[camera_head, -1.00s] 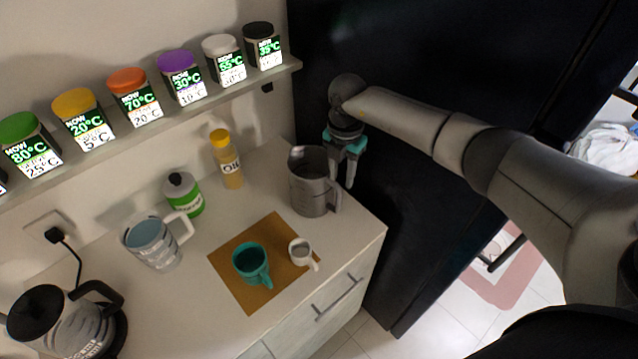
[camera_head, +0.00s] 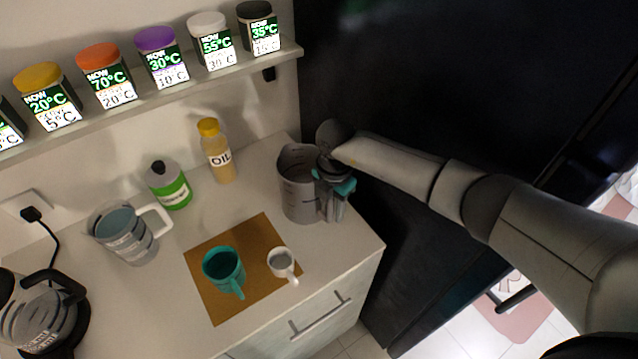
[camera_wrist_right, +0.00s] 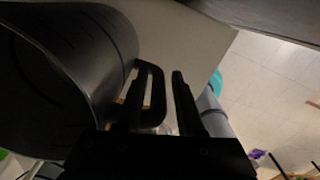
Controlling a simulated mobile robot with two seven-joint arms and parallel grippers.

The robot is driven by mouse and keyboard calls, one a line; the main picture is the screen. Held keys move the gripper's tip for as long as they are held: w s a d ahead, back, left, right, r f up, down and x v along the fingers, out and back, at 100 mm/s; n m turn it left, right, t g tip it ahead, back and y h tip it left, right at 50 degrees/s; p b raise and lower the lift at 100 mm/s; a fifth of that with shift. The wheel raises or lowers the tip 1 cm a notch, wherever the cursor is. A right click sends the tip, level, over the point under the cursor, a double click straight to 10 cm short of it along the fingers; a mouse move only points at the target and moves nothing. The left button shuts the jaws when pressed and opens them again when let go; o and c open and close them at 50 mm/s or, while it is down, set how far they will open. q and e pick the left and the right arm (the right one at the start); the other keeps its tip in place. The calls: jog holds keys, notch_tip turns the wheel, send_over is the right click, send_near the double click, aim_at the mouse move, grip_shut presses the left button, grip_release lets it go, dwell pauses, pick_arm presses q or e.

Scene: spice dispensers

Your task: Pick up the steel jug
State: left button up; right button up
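The steel jug (camera_head: 297,190) stands upright on the counter near its right end, its handle side toward my right gripper. My right gripper (camera_head: 337,208) is down at the jug's handle, and its fingers hide most of the handle in the head view. In the right wrist view the jug's dark, open body (camera_wrist_right: 75,60) fills the left side. The looped handle (camera_wrist_right: 156,98) lies between the two fingers of my right gripper (camera_wrist_right: 158,88), which are apart with a gap on the right side. My left gripper is not in view.
A brown mat (camera_head: 212,302) holds a teal cup (camera_head: 222,268) and a small white cup (camera_head: 281,262). An oil bottle (camera_head: 219,160), green jar (camera_head: 172,190) and clear pitcher (camera_head: 125,238) stand left of the jug. A dark wall (camera_head: 400,80) rises behind my arm.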

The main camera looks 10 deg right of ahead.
jog(key=shift+a+f, duration=0.1)
jog(key=shift+f, duration=0.3)
jog(key=shift+a, duration=0.1)
jog(key=shift+c, duration=0.4)
grip_shut()
jog(key=shift+r, duration=0.1)
dwell(0.5)
jog(key=shift+w+r, duration=0.1)
jog(key=shift+w, duration=0.05)
